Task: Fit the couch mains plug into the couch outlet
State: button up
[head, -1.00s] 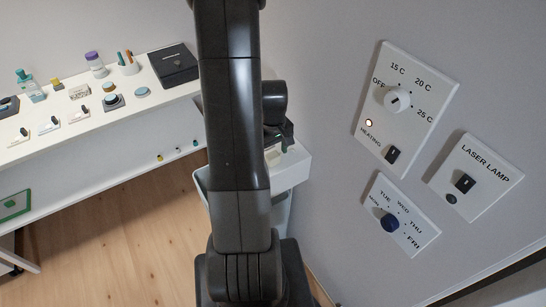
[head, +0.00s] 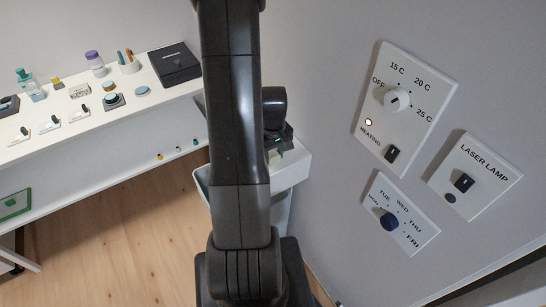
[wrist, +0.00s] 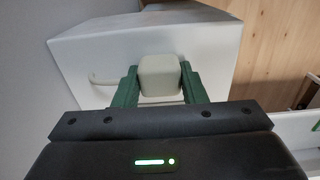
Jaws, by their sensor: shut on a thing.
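My gripper (wrist: 160,78) is shut on a cream, block-shaped plug (wrist: 159,66), with one green finger on each side of it in the wrist view. A pale cord (wrist: 101,80) curves out to the left of the plug. The plug is in front of or over a white box-like body (wrist: 80,52); I cannot tell whether they touch. The plug's pins are hidden, and I cannot make out the outlet. In the head view my arm covers most of the gripper, whose dark end (head: 276,132) shows just right of it, above a white unit (head: 292,173).
A grey wall with a heating panel (head: 424,83), a laser lamp panel (head: 495,160) and a day dial panel (head: 412,238) stands at the right. A white shelf (head: 150,105) with small items and a black box (head: 175,63) is at the left. Wooden floor (head: 120,240) is open below.

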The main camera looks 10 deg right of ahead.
aim_at(273, 154)
jog(key=shift+r, duration=0.1)
notch_tip(273, 154, up, 10)
jog(key=shift+f+b, duration=0.1)
jog(key=shift+b, duration=0.3)
dwell(0.4)
